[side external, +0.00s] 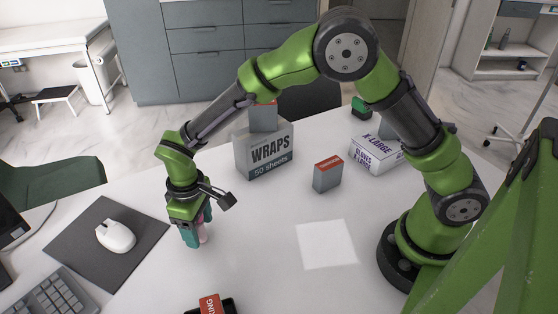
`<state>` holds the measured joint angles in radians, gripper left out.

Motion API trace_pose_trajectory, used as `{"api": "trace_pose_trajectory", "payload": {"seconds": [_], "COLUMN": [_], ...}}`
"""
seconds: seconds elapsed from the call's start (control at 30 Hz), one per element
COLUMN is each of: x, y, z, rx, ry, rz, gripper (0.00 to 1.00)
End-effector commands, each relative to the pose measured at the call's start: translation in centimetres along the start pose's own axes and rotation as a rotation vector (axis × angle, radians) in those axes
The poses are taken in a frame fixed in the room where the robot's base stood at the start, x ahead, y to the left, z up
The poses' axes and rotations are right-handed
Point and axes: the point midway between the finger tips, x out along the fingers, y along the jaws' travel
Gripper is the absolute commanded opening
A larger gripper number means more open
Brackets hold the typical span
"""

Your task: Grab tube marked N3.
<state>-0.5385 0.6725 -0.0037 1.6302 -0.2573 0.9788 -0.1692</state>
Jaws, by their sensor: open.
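My gripper (196,230) points down over the left part of the white table, with its jaws open. A small pink thing (203,233) shows at the fingertips, between or just behind them, and is mostly hidden by the fingers. I cannot tell whether it is a tube, and no N3 mark can be read on it. No other tube can be made out in this view.
A white mouse (116,236) on a dark mat (84,246) and a keyboard (52,300) lie left. A dark tray (229,306) is at the front edge.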

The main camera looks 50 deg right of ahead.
Motion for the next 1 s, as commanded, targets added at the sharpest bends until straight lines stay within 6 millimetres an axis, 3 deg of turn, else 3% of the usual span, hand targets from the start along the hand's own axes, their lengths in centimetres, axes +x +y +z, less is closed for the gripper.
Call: {"api": "trace_pose_trajectory", "payload": {"seconds": [0.1, 0.5, 0.77, 1.0], "x": [0.0, -0.1, -0.2, -2.2], "y": [0.0, 0.0, 0.0, 0.0], "z": [0.0, 0.0, 0.0, -0.1], "rx": [0.0, 0.0, 0.001, 0.001], "ry": [0.0, 0.0, 0.0, 0.004], "rz": [0.0, 0.0, 0.0, 0.0], "gripper": [0.61, 0.03, 0.03, 0.03]}}
